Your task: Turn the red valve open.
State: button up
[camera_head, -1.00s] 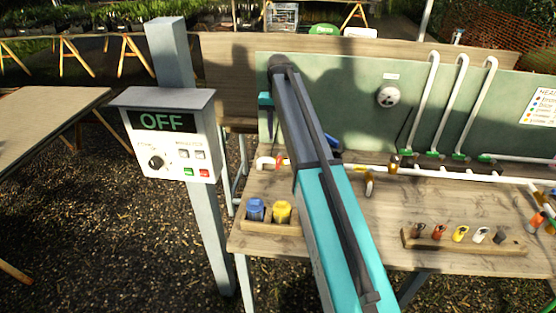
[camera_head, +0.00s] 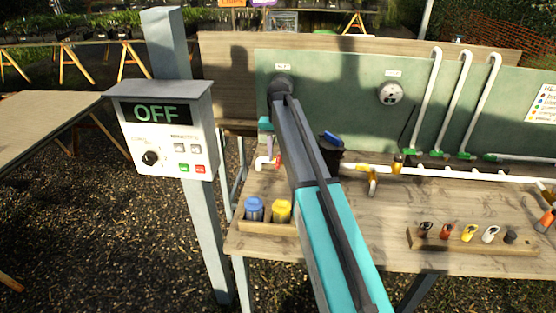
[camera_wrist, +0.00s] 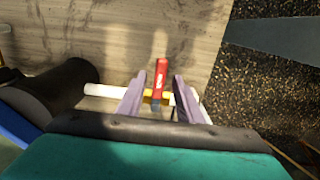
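The red valve handle (camera_wrist: 160,78) stands between my gripper's two purple fingers in the wrist view. It sits on a yellow body in a white pipe (camera_wrist: 105,90), and a gap shows between each finger and the handle. My gripper (camera_wrist: 160,95) is open around the handle. In the head view the red valve (camera_head: 278,161) shows at the left end of the bench, beside the white pipe elbow (camera_head: 262,162). My gripper (camera_head: 269,147) is just above and left of it there, partly hidden by my arm.
A dark container with a blue part (camera_head: 330,148) stands right of my arm. A wooden tray (camera_head: 265,228) holds a blue and a yellow item. A yellow valve (camera_head: 372,178) is further right. A control box reading OFF (camera_head: 165,130) stands left of the bench (camera_head: 350,225).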

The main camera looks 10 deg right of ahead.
jog(key=shift+f, duration=0.25)
grip_shut()
jog(key=shift+a, duration=0.15)
